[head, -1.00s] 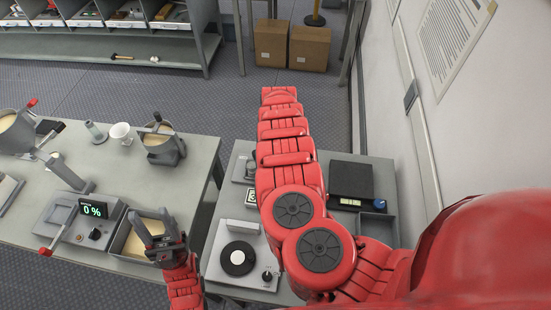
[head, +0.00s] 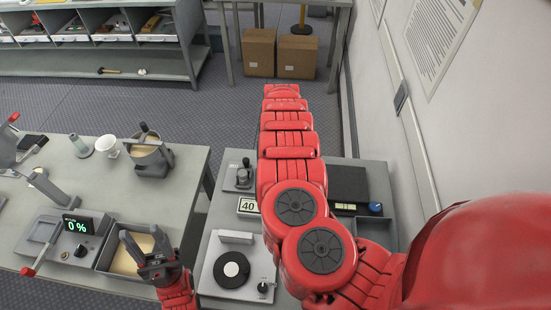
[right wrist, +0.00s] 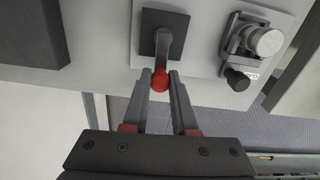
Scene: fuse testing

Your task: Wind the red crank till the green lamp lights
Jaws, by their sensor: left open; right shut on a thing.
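In the right wrist view a grey crank arm with a red knob (right wrist: 160,80) sits on a dark square plate (right wrist: 176,20). My right gripper (right wrist: 162,82) is shut on this knob, a finger on each side. In the head view my own red right arm hides that gripper and the crank. My left gripper (head: 141,236) is open and empty, above an open grey tray with a tan inside (head: 117,263) on the left table. I cannot make out a green lamp in either view.
Beside the crank is a fixture with a silver cylinder (right wrist: 265,41) and black knob (right wrist: 237,79). A "40" sign (head: 248,205) and black disc (head: 231,270) stand on the right table. On the left table a unit reads 0% (head: 77,224). A wall (head: 420,100) bounds the right.

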